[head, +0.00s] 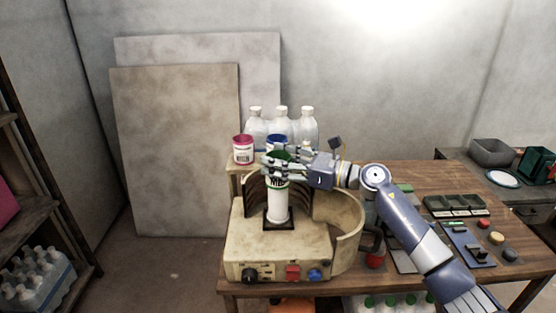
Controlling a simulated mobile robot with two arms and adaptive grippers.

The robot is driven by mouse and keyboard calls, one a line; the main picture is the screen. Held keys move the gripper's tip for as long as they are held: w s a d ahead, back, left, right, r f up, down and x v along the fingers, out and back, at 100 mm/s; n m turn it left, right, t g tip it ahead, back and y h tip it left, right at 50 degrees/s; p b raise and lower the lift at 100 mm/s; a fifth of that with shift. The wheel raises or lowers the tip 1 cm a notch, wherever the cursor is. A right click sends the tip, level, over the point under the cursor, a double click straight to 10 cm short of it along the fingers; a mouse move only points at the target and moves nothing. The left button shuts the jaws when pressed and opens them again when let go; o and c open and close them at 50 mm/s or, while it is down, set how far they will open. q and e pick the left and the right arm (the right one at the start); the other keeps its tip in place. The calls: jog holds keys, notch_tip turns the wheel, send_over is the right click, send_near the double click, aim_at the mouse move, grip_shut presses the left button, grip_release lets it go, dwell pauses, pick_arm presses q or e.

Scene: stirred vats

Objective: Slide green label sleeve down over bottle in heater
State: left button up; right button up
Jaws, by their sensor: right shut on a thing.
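A white bottle (278,213) stands upright in the heater (262,243), a worn beige machine with a curved, open shield around the bottle. My right gripper (278,164) reaches in from the right at the top of the bottle and is shut on the sleeve. Its fingers hide part of the sleeve's upper edge and the bottle's top. My left gripper is out of view.
Pink (243,149) and blue-rimmed containers and several clear bottles (281,125) stand behind the heater. The wooden table (400,180) holds dark trays (456,205) and small parts at right. A shelf with bottles (35,272) is at far left.

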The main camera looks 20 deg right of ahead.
jog(key=shift+f+b, duration=1.9)
jog(key=shift+f, duration=0.15)
jog(key=shift+r, duration=0.1)
jog(key=o, duration=0.7)
jog(key=shift+o, duration=0.2)
notch_tip(320, 180, up, 10)
